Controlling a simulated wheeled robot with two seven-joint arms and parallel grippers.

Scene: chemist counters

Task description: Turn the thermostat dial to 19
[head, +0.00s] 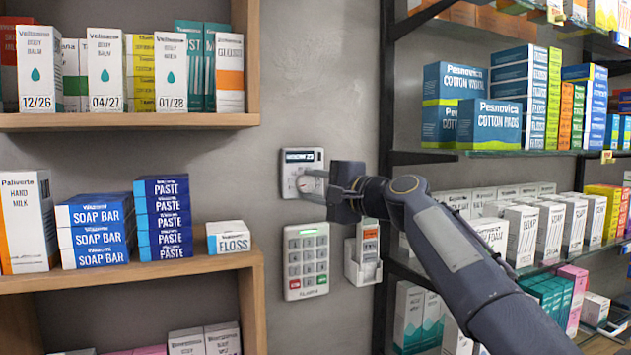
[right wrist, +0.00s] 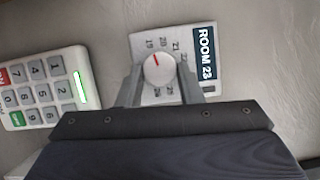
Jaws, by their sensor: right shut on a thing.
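The thermostat (head: 290,163) is a pale plate on the grey wall with a dark display strip; it also shows in the right wrist view (right wrist: 140,42), its strip reading ROOM 23. Its round white dial (right wrist: 160,75) carries a red mark, which points closest to the 19 on the printed scale. My right gripper (head: 322,184) is at the thermostat, shut on the dial, with one finger on each side of it in the right wrist view (right wrist: 158,70). In the head view the gripper partly covers the dial. My left gripper is not in view.
A keypad (head: 306,262) is on the wall just below the thermostat, and a small white holder (head: 352,268) is right of it. A wooden shelf (head: 130,272) with boxes stands left. Stocked glass shelves (head: 500,153) stand right, behind my right arm.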

